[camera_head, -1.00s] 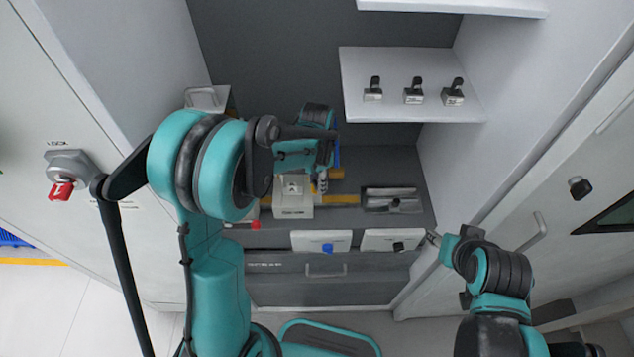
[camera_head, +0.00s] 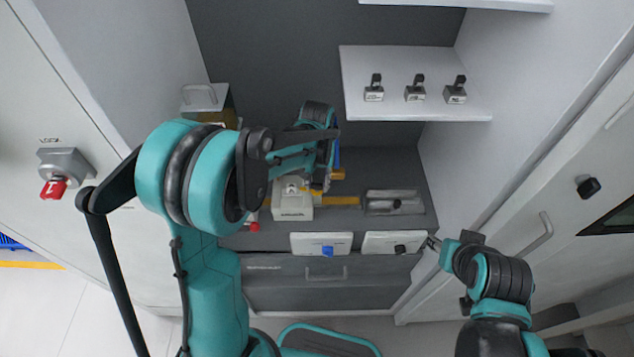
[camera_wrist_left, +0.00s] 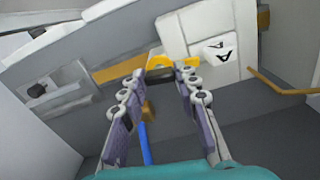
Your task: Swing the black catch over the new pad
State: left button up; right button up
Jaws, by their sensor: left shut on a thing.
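The white block station (camera_head: 292,208) stands on the grey counter, with a small pale pad (camera_head: 292,189) on top; the block also shows in the left wrist view (camera_wrist_left: 198,22), where a white piece with a black mark (camera_wrist_left: 214,50) sits on its side. My left gripper (camera_head: 323,184) is just right of the block. In the left wrist view its fingers (camera_wrist_left: 162,76) close on a small black piece, seemingly the black catch (camera_wrist_left: 160,74), beside a yellow part (camera_wrist_left: 178,61). The fingers hide much of it. My right gripper (camera_head: 432,241) is by the right-hand drawer front; its jaws are too small to read.
A shelf (camera_head: 420,105) at upper right bears three small blocks with black handles. A grey recessed tray (camera_head: 394,203) lies right of the station. A red lock knob (camera_head: 53,188) is at left.

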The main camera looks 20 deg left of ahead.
aim_at(317, 184)
pick_arm(q)
jog(key=shift+n, duration=0.9)
jog(key=o, duration=1.2)
jog(key=shift+c, duration=0.2)
notch_tip(317, 184, up, 12)
